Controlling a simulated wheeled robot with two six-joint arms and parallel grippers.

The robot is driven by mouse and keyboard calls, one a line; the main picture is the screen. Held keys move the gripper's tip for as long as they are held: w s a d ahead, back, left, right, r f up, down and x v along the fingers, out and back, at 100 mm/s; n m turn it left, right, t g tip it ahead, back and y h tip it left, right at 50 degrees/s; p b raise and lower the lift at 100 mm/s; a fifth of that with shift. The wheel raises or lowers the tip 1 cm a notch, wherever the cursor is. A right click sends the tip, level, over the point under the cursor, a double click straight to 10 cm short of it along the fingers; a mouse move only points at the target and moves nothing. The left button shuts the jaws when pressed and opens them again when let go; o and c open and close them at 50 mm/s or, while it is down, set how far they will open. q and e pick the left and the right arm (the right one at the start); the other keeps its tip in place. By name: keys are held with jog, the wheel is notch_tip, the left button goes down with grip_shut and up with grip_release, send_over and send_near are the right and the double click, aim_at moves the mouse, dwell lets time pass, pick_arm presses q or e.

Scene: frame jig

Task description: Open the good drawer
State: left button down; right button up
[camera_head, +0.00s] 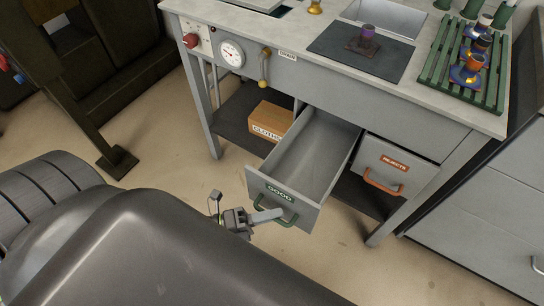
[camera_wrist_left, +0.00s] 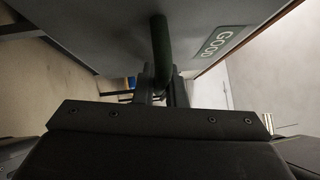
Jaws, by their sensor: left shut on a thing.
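The good drawer (camera_head: 309,152) is a grey drawer pulled well out of the bench, and its inside looks empty. Its front carries a green GOOD label (camera_head: 280,191) and a green handle (camera_head: 291,219). My left gripper (camera_head: 266,215) is at the handle's left part and is shut on it. In the left wrist view the green handle (camera_wrist_left: 162,50) runs down between the fingers (camera_wrist_left: 163,88), and the GOOD label (camera_wrist_left: 216,43) shows to the right. My right gripper is not in view.
The rejects drawer (camera_head: 393,168) with an orange handle is shut, right of the good drawer. A cardboard box (camera_head: 270,121) sits on the lower shelf. A green rack (camera_head: 462,62) and a dark mat (camera_head: 345,55) lie on the bench top. The floor (camera_head: 330,265) in front is clear.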

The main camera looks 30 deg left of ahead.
pick_arm(q)
jog(key=c, duration=1.5)
grip_release()
jog(key=b+v, duration=0.1)
jog(key=v, duration=1.6)
jog(key=shift+s+a, duration=0.1)
jog(key=shift+a, duration=0.05)
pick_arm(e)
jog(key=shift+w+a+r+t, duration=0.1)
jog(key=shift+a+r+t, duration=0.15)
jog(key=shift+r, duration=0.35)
